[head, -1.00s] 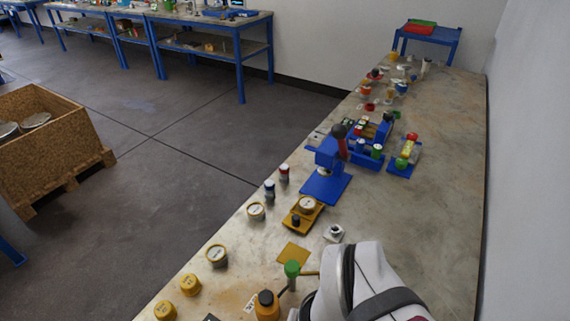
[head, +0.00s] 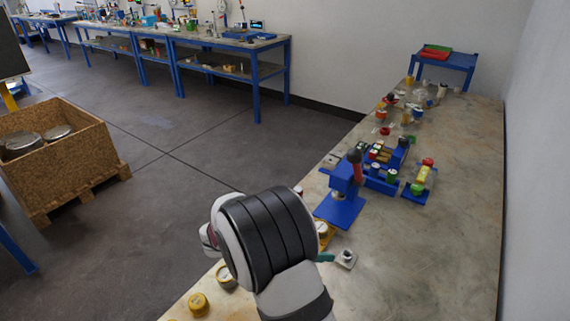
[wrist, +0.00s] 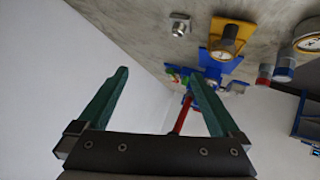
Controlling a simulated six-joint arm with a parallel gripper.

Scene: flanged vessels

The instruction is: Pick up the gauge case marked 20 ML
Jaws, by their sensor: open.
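My gripper (wrist: 160,74) is open in the wrist view, with two green fingers and nothing between them. In the head view my arm hides most of it. Several gauge cases are in view, but I cannot read a 20 ML mark on any.
A blue press (head: 341,195) with a red-and-black handle stands mid-table, with blue racks (head: 382,180) behind it. A small grey fitting (head: 346,258) lies near my arm. The table's right side is clear. Two small cylinders (wrist: 285,68) show in the wrist view.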

